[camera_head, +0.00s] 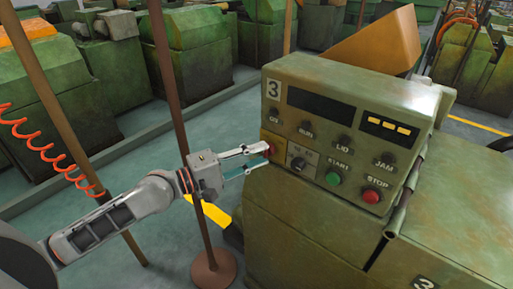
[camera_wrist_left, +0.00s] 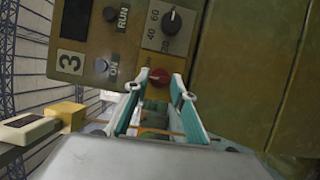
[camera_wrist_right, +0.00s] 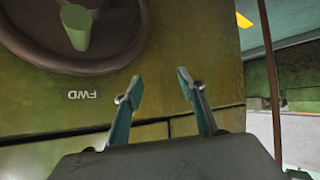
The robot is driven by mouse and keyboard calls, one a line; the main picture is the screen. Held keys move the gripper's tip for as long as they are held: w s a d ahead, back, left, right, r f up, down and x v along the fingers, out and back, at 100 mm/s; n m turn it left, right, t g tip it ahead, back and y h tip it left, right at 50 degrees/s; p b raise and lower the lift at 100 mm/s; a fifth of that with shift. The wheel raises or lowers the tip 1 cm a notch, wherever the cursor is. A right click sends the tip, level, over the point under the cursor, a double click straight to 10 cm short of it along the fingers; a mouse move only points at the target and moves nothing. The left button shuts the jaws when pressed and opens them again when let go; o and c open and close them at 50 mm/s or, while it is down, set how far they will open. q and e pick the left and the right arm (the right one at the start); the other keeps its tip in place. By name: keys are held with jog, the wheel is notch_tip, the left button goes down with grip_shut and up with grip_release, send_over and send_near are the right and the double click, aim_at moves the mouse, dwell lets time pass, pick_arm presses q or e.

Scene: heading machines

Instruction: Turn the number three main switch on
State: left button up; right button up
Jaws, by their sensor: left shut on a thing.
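The green control box (camera_head: 333,110) marked 3 stands on the machine in the head view. Its red main switch (camera_head: 268,147) sits on a yellow plate at the box's lower left. In the left wrist view the red switch knob (camera_wrist_left: 159,77) shows between the fingertips. My left gripper (camera_head: 257,158) reaches in from the left and is shut on the knob; the fingers partly hide it. My right gripper (camera_wrist_right: 160,83) is open and empty, in front of a green machine face with a dark handwheel (camera_wrist_right: 110,45) above it.
A brown post (camera_head: 180,110) stands just left of my left gripper. Similar green machines (camera_head: 107,85) fill the background.

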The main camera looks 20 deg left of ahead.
pick_arm(q)
jog(key=m+y, duration=0.1)
jog(key=m, duration=0.1)
jog(key=m+g, duration=0.1)
jog(key=m, duration=0.1)
jog(key=m+y, duration=0.1)
jog(key=m, duration=0.1)
jog(key=shift+d+r+m+y, duration=0.15)
jog(key=shift+r+m+y, duration=0.1)
jog(key=shift+m+y, duration=0.05)
jog(key=shift+m, duration=0.3)
pick_arm(e)
jog(key=shift+s+d+f+g+h, duration=0.3)
jog(key=shift+s+d+f, duration=0.35)
jog(key=shift+f, duration=0.2)
pick_arm(q)
jog(key=shift+s+y, duration=0.1)
jog(key=shift+y, duration=0.3)
pick_arm(e)
jog(key=shift+d, duration=0.25)
pick_arm(q)
jog(key=o, duration=1.1)
pick_arm(e)
jog(key=shift+a, duration=0.1)
jog(key=shift+a, duration=0.1)
